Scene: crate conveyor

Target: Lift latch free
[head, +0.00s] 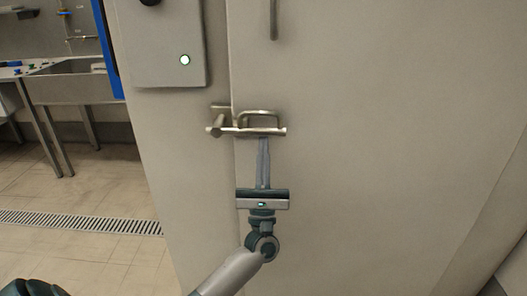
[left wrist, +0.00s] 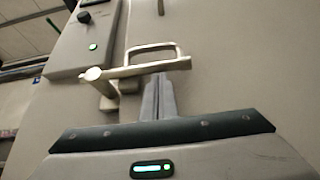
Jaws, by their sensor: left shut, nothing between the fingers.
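The metal latch (head: 222,131) is a bar lying level across the seam between the grey frame and the grey door (head: 380,130). Its bar passes in front of a U-shaped staple (head: 262,113) on the door. In the left wrist view the latch bar (left wrist: 140,69) also lies across the staple (left wrist: 152,48), with its round pivot end at the left. My left gripper (head: 263,142) is shut and empty, pointing up, with its fingertips just below the bar's right part. In the left wrist view the fingertips (left wrist: 158,80) look very near the bar; I cannot tell whether they touch.
A control box (head: 160,45) with a lit green button is on the frame above the latch. A vertical handle (head: 273,18) is on the door higher up. A sink counter (head: 70,85) stands at the far left, and a floor drain (head: 80,221) crosses the tiles.

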